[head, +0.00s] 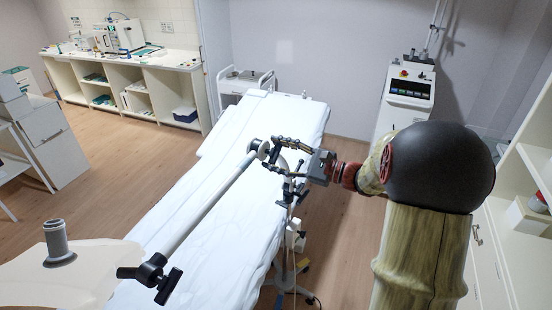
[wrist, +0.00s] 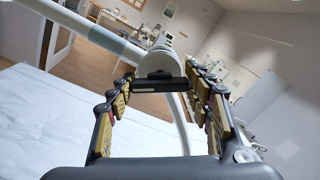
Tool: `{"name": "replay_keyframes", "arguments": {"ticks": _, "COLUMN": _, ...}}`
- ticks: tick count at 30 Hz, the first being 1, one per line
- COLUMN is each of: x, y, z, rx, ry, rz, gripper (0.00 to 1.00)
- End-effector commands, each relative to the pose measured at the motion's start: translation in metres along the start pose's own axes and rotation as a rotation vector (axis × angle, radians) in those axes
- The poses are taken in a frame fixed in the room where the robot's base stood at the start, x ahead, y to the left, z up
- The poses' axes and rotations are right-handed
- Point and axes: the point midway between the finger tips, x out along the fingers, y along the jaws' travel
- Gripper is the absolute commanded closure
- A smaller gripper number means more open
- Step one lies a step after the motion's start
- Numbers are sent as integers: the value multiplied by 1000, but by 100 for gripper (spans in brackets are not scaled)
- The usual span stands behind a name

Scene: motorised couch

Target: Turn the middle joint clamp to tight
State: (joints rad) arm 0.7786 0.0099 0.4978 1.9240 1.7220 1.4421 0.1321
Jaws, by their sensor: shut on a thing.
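The middle joint clamp is a pale rounded joint (wrist: 160,64) with a flat black handle (wrist: 160,86), seen in the middle of the wrist view. My gripper (wrist: 160,80) has its two jointed fingers on either side of that handle and is shut on it. In the head view my gripper (head: 276,152) reaches left across the bed to the joint (head: 260,149) at the upper end of a long pale bar (head: 208,204). The fingers hide part of the joint there. The handle's exact turn is hard to judge.
A bed (head: 215,165) with a white cover lies under the bar. A black clamp (head: 152,276) is at the bar's lower end. A wheeled machine (head: 407,92) stands at the back right, a small white cart (head: 243,83) behind the bed.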

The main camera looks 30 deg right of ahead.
Motion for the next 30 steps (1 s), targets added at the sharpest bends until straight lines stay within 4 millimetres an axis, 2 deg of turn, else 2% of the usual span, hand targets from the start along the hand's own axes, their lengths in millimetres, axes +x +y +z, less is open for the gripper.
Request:
{"name": "replay_keyframes", "arguments": {"ticks": 11, "x": 0, "y": 0, "z": 0, "rx": -7, "ry": 0, "rz": 1, "gripper": 75}}
{"name": "replay_keyframes", "arguments": {"ticks": 12, "x": 0, "y": 0, "z": 0, "rx": -7, "ry": 0, "rz": 1, "gripper": 48}}
{"name": "replay_keyframes", "arguments": {"ticks": 21, "x": 0, "y": 0, "z": 0, "rx": -6, "ry": 0, "rz": 0, "gripper": 31}}
{"name": "replay_keyframes", "arguments": {"ticks": 30, "x": 0, "y": 0, "z": 0, "rx": -5, "ry": 0, "rz": 0, "gripper": 30}}
